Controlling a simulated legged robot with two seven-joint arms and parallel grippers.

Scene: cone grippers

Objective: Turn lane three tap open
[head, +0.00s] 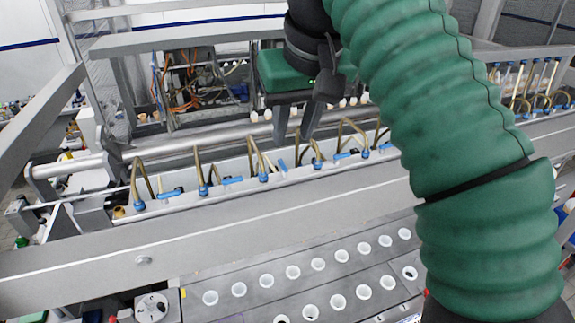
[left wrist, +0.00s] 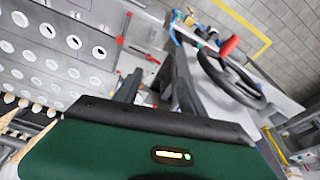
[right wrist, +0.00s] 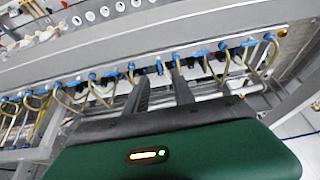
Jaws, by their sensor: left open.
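A row of blue taps with brass-coloured bent tubes runs along the rail. The third tap from the left (head: 264,177) has a blue handle (head: 283,165) beside it. No lane number is readable. My right gripper (head: 294,138) comes down from above with its fingers apart, close above that handle; contact cannot be told. In the right wrist view, its fingers (right wrist: 161,82) are spread, with a blue tap part (right wrist: 159,66) showing between their tips. My left gripper is outside the head view; in the left wrist view its fingers (left wrist: 155,85) are apart and empty.
A grey beam (head: 230,220) runs in front of the taps. A plate with white-rimmed holes (head: 293,272) lies nearer. A black handwheel (left wrist: 230,78) and red knob (left wrist: 229,45) are beyond my left gripper. Orange wiring (head: 180,75) is behind the rail.

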